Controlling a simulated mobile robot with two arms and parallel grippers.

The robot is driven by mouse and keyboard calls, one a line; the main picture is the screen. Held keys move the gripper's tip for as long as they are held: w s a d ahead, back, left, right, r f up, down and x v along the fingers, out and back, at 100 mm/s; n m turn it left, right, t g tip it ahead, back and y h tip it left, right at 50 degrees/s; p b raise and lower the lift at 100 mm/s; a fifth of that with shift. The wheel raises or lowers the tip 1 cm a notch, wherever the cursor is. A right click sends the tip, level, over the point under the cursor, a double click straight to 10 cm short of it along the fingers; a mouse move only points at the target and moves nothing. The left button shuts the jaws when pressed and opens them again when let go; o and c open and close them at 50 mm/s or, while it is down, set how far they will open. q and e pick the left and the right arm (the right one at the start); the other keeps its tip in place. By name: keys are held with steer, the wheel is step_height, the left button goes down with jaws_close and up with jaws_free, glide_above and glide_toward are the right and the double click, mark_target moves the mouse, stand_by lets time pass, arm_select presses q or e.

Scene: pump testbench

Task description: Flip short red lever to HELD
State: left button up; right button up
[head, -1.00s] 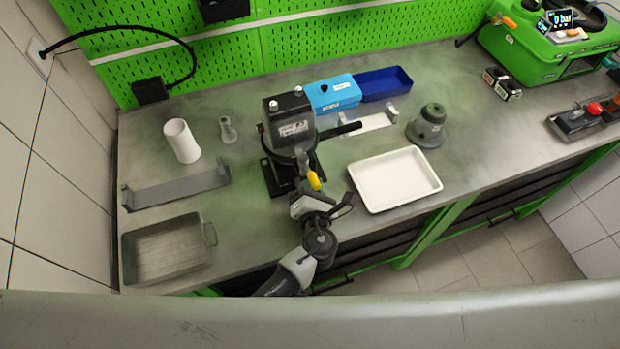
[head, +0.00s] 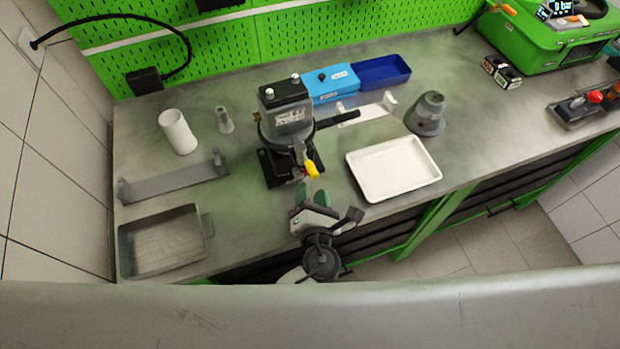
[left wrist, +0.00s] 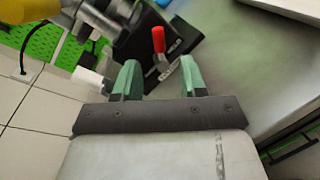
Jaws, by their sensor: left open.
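The pump device (head: 288,125) is a dark upright unit on a black base, with a black bar out to its right and a yellow-tipped handle (head: 312,170) at its front. The short red lever (left wrist: 158,40) shows in the left wrist view on the dark base, ahead of the fingertips and between their lines; it is barely visible in the head view. My left gripper (head: 312,195) is open and empty in front of the base, apart from the lever. Its green fingers also show in the left wrist view (left wrist: 159,75). I cannot read any HELD marking. My right gripper is out of view.
A white tray (head: 437,176) lies right of my left gripper, and a grey metal tray (head: 206,254) at the left front. A white cylinder (head: 178,132), a grey bracket (head: 172,184), blue bins (head: 385,72) and a grey conical part (head: 428,115) stand around the pump.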

arm_select(q)
steer(key=s, duration=0.5)
steer(key=shift+d+r+b, duration=0.15)
steer(key=shift+r+b, duration=0.15)
steer(key=shift+b, duration=0.05)
